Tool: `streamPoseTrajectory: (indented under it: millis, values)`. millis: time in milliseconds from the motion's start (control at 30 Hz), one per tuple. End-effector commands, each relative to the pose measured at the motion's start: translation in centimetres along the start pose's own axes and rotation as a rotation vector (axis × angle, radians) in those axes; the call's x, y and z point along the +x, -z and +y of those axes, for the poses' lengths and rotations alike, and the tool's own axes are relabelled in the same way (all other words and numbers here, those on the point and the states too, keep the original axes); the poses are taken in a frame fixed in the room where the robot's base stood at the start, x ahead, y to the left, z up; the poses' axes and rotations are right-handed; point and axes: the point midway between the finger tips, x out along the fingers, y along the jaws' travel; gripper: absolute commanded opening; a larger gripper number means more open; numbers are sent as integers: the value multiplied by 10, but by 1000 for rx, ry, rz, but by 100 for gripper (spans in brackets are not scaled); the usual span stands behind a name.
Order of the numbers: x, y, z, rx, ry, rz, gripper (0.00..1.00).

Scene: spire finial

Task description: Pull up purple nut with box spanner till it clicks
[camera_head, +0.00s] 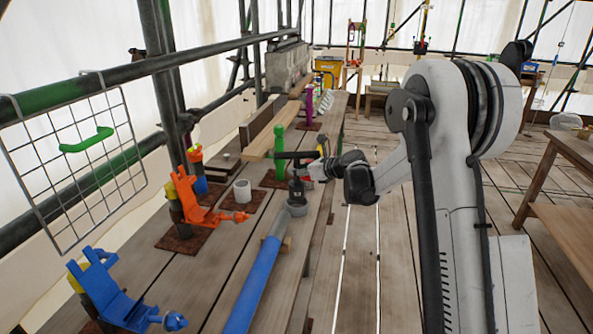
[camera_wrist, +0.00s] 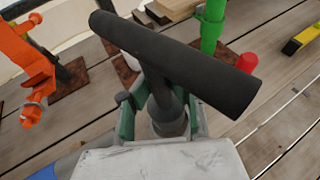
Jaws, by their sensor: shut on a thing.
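My gripper (camera_head: 300,186) is shut on the box spanner, gripping its upright shaft below a black T-handle (camera_head: 294,155). In the wrist view the thick black T-handle (camera_wrist: 180,62) crosses over the fingers, and a grey cylindrical part (camera_wrist: 168,115) shows below between them. The gripper is just above the far grey end of a blue pole (camera_head: 255,285); I cannot tell whether the spanner touches it. A purple upright fixture (camera_head: 309,104) stands farther back along the bench, well away from my gripper. I cannot make out a purple nut.
A green post (camera_head: 279,150) stands just behind the spanner. A wire grid (camera_head: 75,160) hangs left. Timber planks (camera_head: 275,130) lie at the back.

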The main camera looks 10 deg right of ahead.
Motion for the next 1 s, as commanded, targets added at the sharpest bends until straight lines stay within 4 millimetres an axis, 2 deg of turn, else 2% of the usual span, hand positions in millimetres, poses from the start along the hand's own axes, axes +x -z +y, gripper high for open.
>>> streamPoseTrajectory:
  millis: [1000]
  values:
    - [22, 52, 0, 0, 0, -1, 0]
